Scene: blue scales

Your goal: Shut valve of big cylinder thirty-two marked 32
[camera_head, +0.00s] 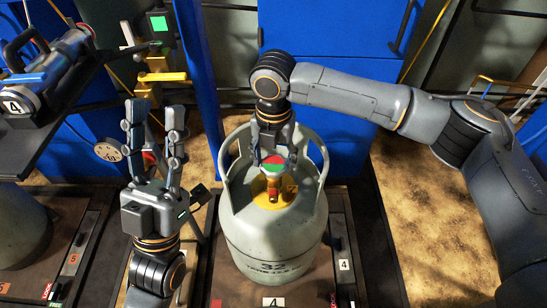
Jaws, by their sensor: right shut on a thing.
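The big grey-white cylinder (285,235) marked 32 stands upright in the middle of the head view, with a handled collar around its top. Its valve knob (277,170), with green and red on top, sits inside the collar above a brass and yellow fitting (264,190). My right gripper (274,157) reaches down from above and is shut on the valve knob, partly hiding it. My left gripper (155,112) is to the left of the cylinder, fingers pointing up and apart, with nothing between them.
The cylinder stands on a dark platform (230,288) with a label 4. A similar platform with labels 5 (72,258) lies at the left, bearing another cylinder (22,230). Blue cabinets (330,30) stand behind.

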